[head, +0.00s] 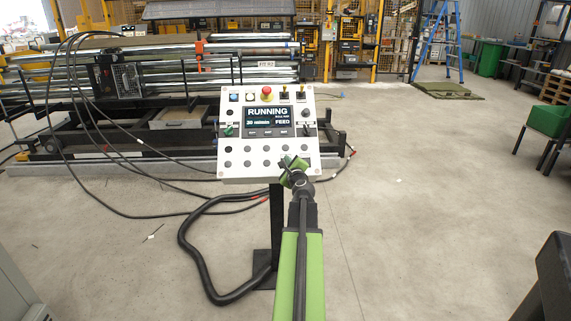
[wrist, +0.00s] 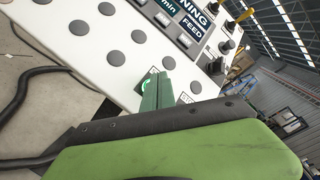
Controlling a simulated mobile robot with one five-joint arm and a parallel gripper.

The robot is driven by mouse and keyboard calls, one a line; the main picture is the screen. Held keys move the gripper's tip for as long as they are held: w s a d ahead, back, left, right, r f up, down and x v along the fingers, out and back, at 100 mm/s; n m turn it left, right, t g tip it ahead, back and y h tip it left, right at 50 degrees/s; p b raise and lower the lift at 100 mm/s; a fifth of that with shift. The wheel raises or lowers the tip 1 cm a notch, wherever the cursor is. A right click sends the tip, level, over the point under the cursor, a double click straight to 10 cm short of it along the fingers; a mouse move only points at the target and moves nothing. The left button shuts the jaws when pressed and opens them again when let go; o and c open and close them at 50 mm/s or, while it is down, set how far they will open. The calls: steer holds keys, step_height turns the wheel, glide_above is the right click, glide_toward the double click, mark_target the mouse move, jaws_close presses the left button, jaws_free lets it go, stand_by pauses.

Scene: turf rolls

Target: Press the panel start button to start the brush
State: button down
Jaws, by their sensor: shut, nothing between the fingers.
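The white control panel (head: 235,169) stands on a black post ahead of me; its screen (head: 268,120) reads "RUNNING" and "FEED". It also fills the upper left of the wrist view (wrist: 75,50). My gripper (head: 291,164) is shut and empty, with its green fingertips at the panel's lower right. In the wrist view the fingertips (wrist: 155,90) lie over a button with a lit green ring (wrist: 146,86), which they partly hide. I cannot tell whether they touch it. A partly hidden label beginning "STO" (wrist: 185,98) is just right of the fingers.
A red mushroom button (head: 266,93) and several grey buttons (head: 248,163) are on the panel. Black cables (head: 190,245) loop on the floor at left. A roller machine (head: 140,85) stands behind. The floor to the right (head: 420,180) is clear.

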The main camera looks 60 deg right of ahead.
steer(key=a+r+p, duration=0.1)
steer(key=s+r+p, duration=0.1)
steer(key=s+a+r+p, duration=0.1)
steer(key=r, duration=0.1)
steer(key=shift+a+p, duration=0.3)
steer(key=shift+p, duration=0.1)
stand_by(0.5)
steer(key=shift+w, duration=0.1)
